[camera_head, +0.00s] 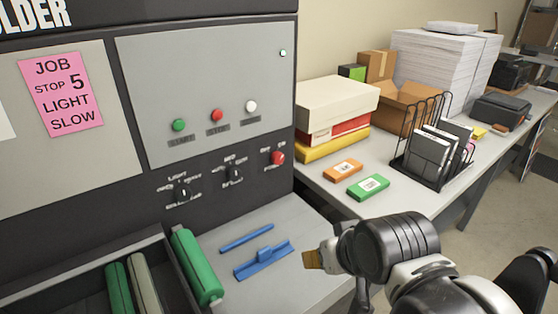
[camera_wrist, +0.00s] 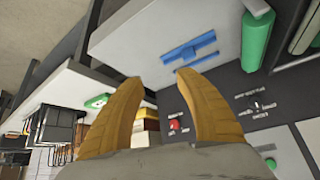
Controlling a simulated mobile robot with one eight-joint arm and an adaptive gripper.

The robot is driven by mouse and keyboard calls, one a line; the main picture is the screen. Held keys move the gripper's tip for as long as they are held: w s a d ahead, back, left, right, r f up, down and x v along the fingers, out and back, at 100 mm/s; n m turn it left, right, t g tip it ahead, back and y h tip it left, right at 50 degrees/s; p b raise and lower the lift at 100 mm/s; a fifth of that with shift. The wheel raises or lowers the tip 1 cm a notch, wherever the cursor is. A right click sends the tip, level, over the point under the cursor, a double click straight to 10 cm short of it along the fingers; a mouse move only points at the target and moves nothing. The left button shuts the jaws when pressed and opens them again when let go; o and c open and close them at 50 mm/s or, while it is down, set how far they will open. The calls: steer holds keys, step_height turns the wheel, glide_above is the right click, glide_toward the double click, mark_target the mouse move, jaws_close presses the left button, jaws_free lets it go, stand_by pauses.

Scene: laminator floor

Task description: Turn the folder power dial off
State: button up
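The folder's dark control strip carries a red power dial (camera_head: 277,158) at its right end, below the grey panel. Its small label and exact setting are too small to read. The red dial also shows in the wrist view (camera_wrist: 175,124), in the gap between my fingers but beyond them. My gripper (camera_head: 309,259) is in front of the machine, lower and to the right of the dial, apart from it. In the wrist view its two yellow fingers (camera_wrist: 160,78) are spread with nothing between them.
Two black dials (camera_head: 183,194) (camera_head: 234,174) sit left of the red one. Green, red and white buttons (camera_head: 217,115) are above. Blue parts (camera_head: 263,260) and a green roller (camera_head: 196,267) lie below. Boxes (camera_head: 336,105) and a file rack (camera_head: 435,155) stand on the right table.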

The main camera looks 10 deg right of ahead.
steer(key=shift+o, duration=1.1)
steer(key=w+a+m+y, duration=0.2)
steer(key=w+a+m, duration=0.1)
steer(key=w, duration=0.5)
steer(key=shift+r+m+t+y, duration=0.3)
steer(key=shift+r+m, duration=0.1)
steer(key=shift+m, duration=0.2)
steer(key=m+t+y+b, duration=0.1)
steer(key=m+t+y, duration=0.6)
steer(key=m, duration=1.1)
glide_toward(280, 160)
steer(key=a+t+h, duration=0.2)
steer(key=b+x, duration=0.1)
steer(key=x, duration=0.4)
steer(key=b+x, duration=0.1)
steer(key=x, duration=0.4)
steer(key=shift+w+d+f, duration=0.15)
steer(key=shift+f, duration=0.15)
steer(key=shift+c, duration=0.2)
steer(key=c, duration=1.1)
